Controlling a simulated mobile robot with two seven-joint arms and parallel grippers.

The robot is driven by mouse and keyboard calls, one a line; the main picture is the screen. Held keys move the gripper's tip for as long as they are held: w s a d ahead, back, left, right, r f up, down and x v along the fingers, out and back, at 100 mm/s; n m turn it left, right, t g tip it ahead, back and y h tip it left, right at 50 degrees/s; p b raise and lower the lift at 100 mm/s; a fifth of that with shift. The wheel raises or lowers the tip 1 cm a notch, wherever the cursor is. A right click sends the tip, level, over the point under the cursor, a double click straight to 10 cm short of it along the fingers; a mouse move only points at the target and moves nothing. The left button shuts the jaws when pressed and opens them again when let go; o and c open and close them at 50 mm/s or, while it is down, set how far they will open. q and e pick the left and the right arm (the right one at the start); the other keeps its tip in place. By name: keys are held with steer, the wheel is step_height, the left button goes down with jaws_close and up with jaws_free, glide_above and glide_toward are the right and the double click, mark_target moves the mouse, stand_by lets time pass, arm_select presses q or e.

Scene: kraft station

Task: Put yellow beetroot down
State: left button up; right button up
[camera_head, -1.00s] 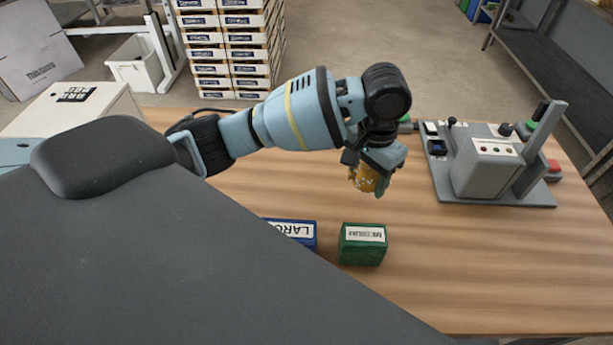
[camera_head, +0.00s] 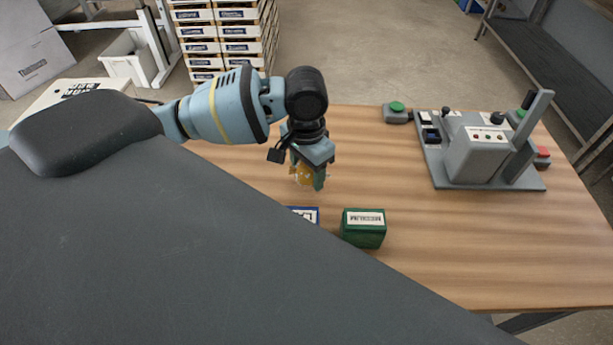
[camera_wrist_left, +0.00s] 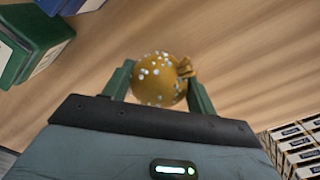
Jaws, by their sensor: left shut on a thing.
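The yellow beetroot (camera_wrist_left: 155,80) is a round golden thing with pale specks and a short stub at one side. My left gripper (camera_wrist_left: 160,85) is shut on it, one green finger on each side. In the head view the left gripper (camera_head: 308,178) points down over the wooden table with the beetroot (camera_head: 302,174) partly hidden between its fingers. It appears to be held above the tabletop, behind the blue and green boxes. My right gripper is not in view.
A grey device (camera_head: 478,150) and a green button (camera_head: 396,108) are at the back right. The right front of the table is clear.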

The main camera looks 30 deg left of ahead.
arm_select(q)
steer(key=shift+f, duration=1.3)
steer(key=o, duration=1.1)
steer(key=shift+f, duration=0.1)
steer(key=shift+c, duration=0.2)
steer(key=shift+o, duration=0.2)
step_height(320, 180, up, 12)
steer(key=shift+r, duration=0.1)
